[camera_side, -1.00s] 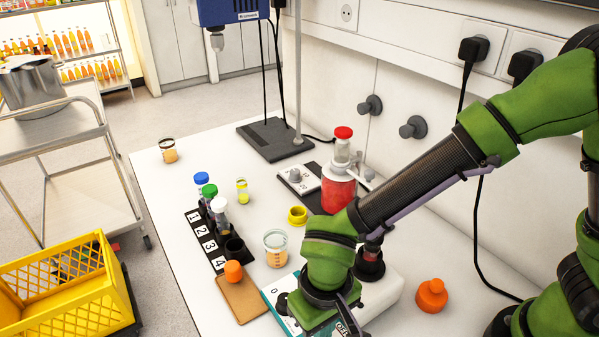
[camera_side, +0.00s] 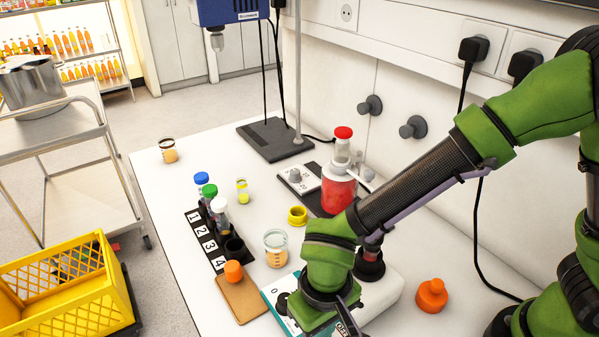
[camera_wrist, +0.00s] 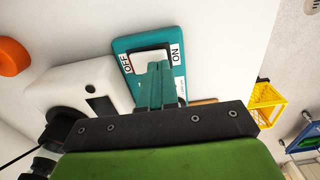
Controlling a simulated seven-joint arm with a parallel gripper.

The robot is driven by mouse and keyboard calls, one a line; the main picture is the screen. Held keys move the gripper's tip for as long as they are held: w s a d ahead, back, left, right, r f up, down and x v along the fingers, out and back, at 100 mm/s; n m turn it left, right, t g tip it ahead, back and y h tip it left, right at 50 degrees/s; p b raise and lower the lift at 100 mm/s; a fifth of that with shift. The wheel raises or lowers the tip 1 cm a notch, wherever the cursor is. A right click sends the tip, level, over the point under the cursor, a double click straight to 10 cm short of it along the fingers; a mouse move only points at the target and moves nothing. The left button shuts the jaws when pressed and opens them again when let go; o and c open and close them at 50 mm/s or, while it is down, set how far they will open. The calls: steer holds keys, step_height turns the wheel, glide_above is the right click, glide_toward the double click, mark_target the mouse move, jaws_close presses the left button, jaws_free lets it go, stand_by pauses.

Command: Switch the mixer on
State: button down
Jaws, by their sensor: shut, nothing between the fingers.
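The mixer is a white box (camera_side: 384,301) with a teal front panel, low in the side view under my forearm. In the wrist view its white body (camera_wrist: 84,92) is at left and the teal panel (camera_wrist: 122,46) at the top middle. A white rocker switch (camera_wrist: 148,56) sits on that panel between the label OFF on its left and ON on its right. My gripper (camera_wrist: 160,66) is shut and empty, its fingertips over the switch, nearer the ON side. I cannot tell whether they touch it or which way the rocker is tilted. In the side view my wrist hides the switch.
An orange stopper (camera_side: 432,295) stands right of the mixer. A beaker (camera_side: 276,248), a wooden board (camera_side: 241,298) with an orange-capped item and a numbered rack (camera_side: 206,239) with capped tubes are to its left. A red-filled bottle (camera_side: 338,190) stands behind it.

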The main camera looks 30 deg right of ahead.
steer(key=shift+f, duration=0.7)
stand_by(0.3)
steer(key=shift+r, duration=3.5)
steer(key=w+d+r+m+t+y, duration=0.2)
steer(key=w+d+r, duration=0.2)
steer(key=d+r, duration=0.55)
steer(key=s+d+r+m+t, duration=0.1)
steer(key=s+d+r+t, duration=0.1)
steer(key=d, duration=0.6)
steer(key=s+d+r+m+t, duration=0.1)
steer(key=s+d+r+t, duration=0.1)
steer(key=d, duration=0.6)
steer(key=shift+r+t, duration=0.15)
steer(key=shift+t, duration=0.45)
